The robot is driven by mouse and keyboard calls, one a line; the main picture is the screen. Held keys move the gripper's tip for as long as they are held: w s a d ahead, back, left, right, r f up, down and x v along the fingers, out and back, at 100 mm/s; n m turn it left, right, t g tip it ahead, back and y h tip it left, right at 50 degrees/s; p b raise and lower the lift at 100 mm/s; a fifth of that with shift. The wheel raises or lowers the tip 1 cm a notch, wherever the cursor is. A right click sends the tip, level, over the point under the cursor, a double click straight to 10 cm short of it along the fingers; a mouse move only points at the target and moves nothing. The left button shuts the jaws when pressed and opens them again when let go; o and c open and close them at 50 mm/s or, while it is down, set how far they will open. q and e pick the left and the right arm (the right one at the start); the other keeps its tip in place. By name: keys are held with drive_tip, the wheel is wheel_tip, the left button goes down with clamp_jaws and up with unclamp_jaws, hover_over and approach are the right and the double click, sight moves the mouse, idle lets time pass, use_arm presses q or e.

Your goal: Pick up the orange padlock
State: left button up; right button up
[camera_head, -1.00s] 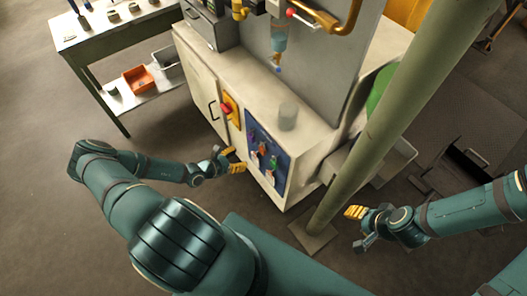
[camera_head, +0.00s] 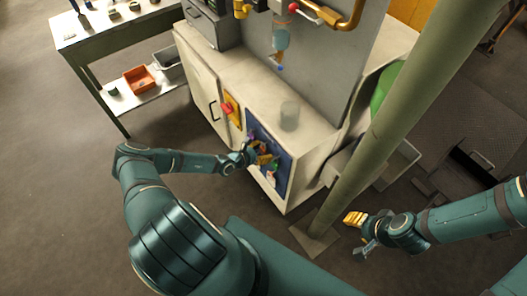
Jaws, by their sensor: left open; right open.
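A blue panel (camera_head: 284,178) with several small coloured padlocks hangs on the front of the beige cabinet. My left gripper (camera_head: 263,157) is open at the panel, its yellow finger pads in front of the padlocks. The orange padlock is mostly hidden there and hard to tell from the pads; I cannot tell whether the gripper touches it. A purple padlock (camera_head: 250,136) shows above the gripper. A red-and-white item (camera_head: 271,179) shows below it. My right gripper (camera_head: 358,235) is open and empty, low at the right beyond the green post.
The slanting green post (camera_head: 365,165) stands between my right gripper and the cabinet (camera_head: 240,90). A yellow-and-red switch (camera_head: 229,106) sits left of the panel. A clear cylinder (camera_head: 289,115) stands on the cabinet ledge. A table (camera_head: 120,35) stands at the back left.

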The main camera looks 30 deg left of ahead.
use_arm(q)
drive_tip(key=shift+w, duration=0.1)
drive_tip(key=shift+c, duration=0.4)
drive_tip(key=c, duration=0.9)
drive_tip(key=shift+a+r+p, duration=0.1)
drive_tip(key=shift+r+p, duration=0.55)
drive_tip(key=shift+r, duration=0.25)
drive_tip(key=s+a, duration=0.3)
drive_tip(key=s, duration=0.5)
drive_tip(key=s+a, duration=0.3)
drive_tip(key=s, duration=0.5)
drive_tip(key=shift+s+a+f, duration=0.15)
drive_tip(key=shift+s+a, duration=0.15)
drive_tip(key=shift+a, duration=0.05)
